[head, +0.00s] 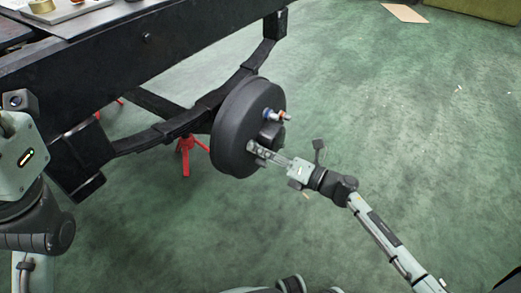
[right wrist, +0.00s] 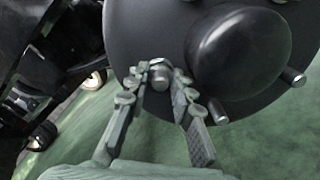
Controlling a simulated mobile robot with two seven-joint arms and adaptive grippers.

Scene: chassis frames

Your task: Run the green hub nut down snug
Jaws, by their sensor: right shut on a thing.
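A black round hub drum (head: 238,128) hangs at the end of the axle and also fills the top of the right wrist view (right wrist: 250,100). My right gripper (head: 252,148) reaches its lower face. In the right wrist view its two fingers (right wrist: 160,78) are shut on a small metal nut (right wrist: 159,70) at a stud, close against the drum face. The nut looks grey there; I see no green on it. A blue nut (head: 267,113) and an orange-marked one (head: 284,116) sit higher on the hub. My left gripper is out of view.
The dark dome of the hub centre (right wrist: 237,52) bulges right beside my right fingers. A black frame rail (head: 140,55), a leaf spring (head: 165,133) and a red stand (head: 186,155) lie left.

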